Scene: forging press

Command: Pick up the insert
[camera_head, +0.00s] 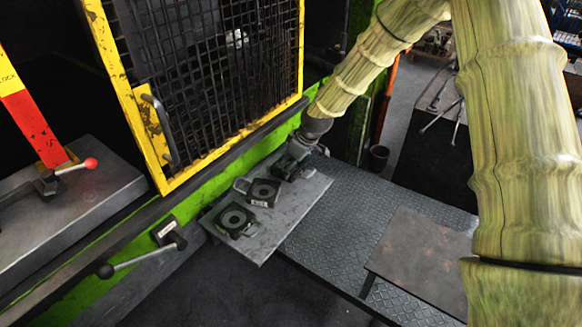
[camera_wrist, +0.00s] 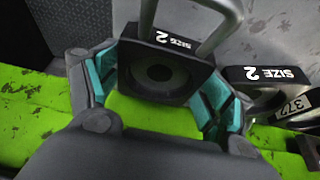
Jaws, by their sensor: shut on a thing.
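The insert (camera_wrist: 160,72) is a dark square block with a round recess, a white "SIZE 2" label and a metal loop handle. In the wrist view it sits between the teal pads of my gripper (camera_wrist: 160,92), which is shut on it. In the head view my gripper (camera_head: 297,152) is at the far end of a grey metal shelf (camera_head: 262,240), and mostly hides this insert. I cannot tell whether it touches the shelf. Two similar inserts lie on the shelf, a middle one (camera_head: 262,192) and a near one (camera_head: 236,220).
Another "SIZE 2" insert (camera_wrist: 265,75) is close on the right in the wrist view. A yellow-framed mesh guard (camera_head: 170,190) and green press frame (camera_head: 205,190) stand beside the shelf. A lever (camera_head: 140,257) is at lower left. A rusty plate (camera_head: 420,250) is at right.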

